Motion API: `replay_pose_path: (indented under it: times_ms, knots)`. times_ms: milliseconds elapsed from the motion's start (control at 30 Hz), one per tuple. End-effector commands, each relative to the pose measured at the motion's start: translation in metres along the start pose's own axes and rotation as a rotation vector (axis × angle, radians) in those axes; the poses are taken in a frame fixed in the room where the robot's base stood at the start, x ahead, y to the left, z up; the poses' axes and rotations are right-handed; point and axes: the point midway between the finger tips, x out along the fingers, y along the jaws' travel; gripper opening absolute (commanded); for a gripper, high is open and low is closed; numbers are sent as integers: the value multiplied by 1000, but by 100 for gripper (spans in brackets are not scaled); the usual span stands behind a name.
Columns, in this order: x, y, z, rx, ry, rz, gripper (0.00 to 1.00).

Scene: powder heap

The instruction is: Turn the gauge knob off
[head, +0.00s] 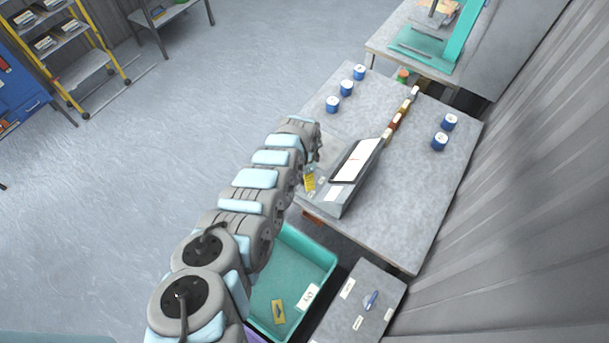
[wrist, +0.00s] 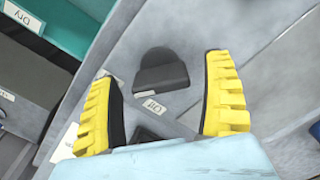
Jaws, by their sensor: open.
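The gauge knob (wrist: 160,75), a dark disc with a raised bar across it, sits on a grey panel in the wrist view. A small white label (wrist: 152,104) lies just below it, its print hard to read. My gripper (wrist: 166,95) is open, with one yellow ribbed finger on each side of the knob in the picture. I see no contact, and the gap in depth is unclear. In the head view my arm reaches the grey sloped console (head: 345,185) on the table. I cannot make out the knob there.
The grey table (head: 420,200) holds several blue-sided cans and a row of small coloured items behind the console. A teal bin (head: 325,258) stands below the table's near edge. A small grey stand (head: 385,292) is beside it. The floor at left is open.

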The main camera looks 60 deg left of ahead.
Motion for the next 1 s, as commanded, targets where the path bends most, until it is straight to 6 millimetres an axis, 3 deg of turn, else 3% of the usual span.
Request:
replay_pose_path:
  times_ms: [267,400,500,1000]
  knots:
    - [0,0,0,0,0,0,81]
    - [0,0,0,0,0,0,41]
    - [0,0,0,0,0,0,18]
    - [0,1,-2,-108,1,-1,18]
